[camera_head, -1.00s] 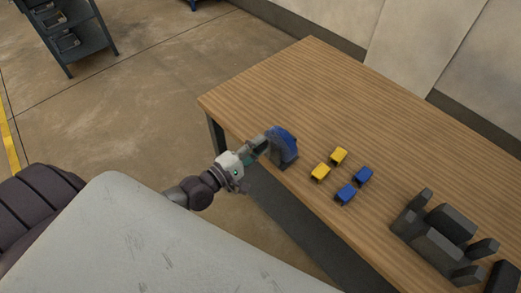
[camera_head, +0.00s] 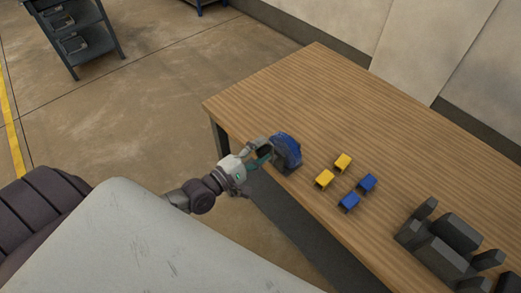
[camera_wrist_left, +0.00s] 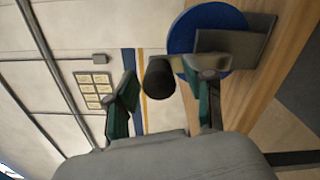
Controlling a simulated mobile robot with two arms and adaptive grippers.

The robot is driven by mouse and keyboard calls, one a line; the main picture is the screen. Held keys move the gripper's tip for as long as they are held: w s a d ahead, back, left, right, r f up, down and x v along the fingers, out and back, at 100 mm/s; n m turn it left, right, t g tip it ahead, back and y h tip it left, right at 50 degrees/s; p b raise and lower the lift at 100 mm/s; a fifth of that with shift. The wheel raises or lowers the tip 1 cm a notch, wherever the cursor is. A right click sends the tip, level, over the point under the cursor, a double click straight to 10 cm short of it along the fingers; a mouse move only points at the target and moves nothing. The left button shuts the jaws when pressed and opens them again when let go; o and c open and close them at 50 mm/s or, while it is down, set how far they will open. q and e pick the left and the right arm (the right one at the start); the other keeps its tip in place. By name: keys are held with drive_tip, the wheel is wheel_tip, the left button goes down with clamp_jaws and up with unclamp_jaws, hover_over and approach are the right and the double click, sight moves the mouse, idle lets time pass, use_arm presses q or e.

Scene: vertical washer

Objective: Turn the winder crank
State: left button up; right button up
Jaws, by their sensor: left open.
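The winder (camera_head: 287,149) is a blue disc on a grey base near the left front corner of the wooden table. The disc (camera_wrist_left: 196,27) also shows in the left wrist view, partly behind the grey base plate (camera_wrist_left: 232,50). The crank's dark round handle (camera_wrist_left: 159,80) sticks out towards the left wrist camera. My left gripper (camera_head: 262,153) is at the crank side of the winder, with teal fingers open. In the left wrist view the handle lies between the fingers (camera_wrist_left: 165,97), with a gap on the left; the right finger overlaps the crank arm. My right gripper is out of view.
A dark grey fixture (camera_head: 440,246) stands farther right. The table's back is clear. A grey shelf (camera_head: 88,47) stands far left.

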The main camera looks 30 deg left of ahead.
use_arm(q)
drive_tip(key=v, duration=1.2)
idle(0.3)
